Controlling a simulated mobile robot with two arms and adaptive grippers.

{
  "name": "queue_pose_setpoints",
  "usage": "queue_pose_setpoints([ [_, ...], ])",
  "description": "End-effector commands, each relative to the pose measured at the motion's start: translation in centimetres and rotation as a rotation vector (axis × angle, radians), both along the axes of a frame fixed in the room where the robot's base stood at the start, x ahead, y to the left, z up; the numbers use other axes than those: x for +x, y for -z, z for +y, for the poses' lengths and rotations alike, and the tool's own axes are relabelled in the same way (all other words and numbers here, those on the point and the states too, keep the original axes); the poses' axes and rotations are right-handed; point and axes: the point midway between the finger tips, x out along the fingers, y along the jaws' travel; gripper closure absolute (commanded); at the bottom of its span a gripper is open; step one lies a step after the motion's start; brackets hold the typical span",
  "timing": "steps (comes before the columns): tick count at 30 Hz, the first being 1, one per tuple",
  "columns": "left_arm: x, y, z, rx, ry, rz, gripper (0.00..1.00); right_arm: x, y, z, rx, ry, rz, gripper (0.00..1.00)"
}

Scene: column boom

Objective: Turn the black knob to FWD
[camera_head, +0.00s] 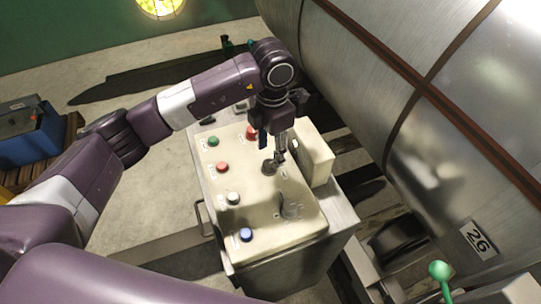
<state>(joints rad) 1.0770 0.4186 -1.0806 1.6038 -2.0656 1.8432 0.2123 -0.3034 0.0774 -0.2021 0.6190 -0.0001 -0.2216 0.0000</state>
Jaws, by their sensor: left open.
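The control panel (222,215) is a cream console with a sloping top in the middle of the head view. A dark knob (269,168) sits on its upper middle part. My left gripper (279,156) reaches down from above, its open fingers right at this knob. I cannot tell whether they touch it. A second, greyish knob-like shape (291,207) shows lower right on the panel. The labels are too small to read, so I cannot tell which way the dark knob points. My right gripper is not in view.
Coloured buttons, including green (213,141), red (222,167) and blue (246,235), line the panel's left side. A raised cream box (316,160) stands right of the knob. A large metal cylinder (355,85) fills the upper right. A green-topped lever (440,271) stands lower right.

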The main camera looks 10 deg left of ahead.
Motion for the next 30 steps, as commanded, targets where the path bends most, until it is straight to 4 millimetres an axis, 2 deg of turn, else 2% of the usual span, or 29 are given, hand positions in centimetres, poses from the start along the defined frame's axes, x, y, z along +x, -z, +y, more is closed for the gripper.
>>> queue_pose_setpoints([
  [1, -0.1, 0.7, 0.0, 0.001, -0.001, 0.005, 0.56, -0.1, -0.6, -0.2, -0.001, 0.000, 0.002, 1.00],
  [9, 0.1, 4.1, 0.1, -0.003, -0.002, 0.003, 0.56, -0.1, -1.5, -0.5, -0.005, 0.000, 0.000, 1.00],
  [19, 0.2, 4.7, 0.1, -0.003, 0.000, 0.000, 0.56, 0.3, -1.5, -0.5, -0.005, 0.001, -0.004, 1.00],
  [30, 0.1, 4.6, 0.1, -0.003, -0.001, 0.000, 0.96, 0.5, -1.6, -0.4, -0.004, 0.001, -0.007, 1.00],
])
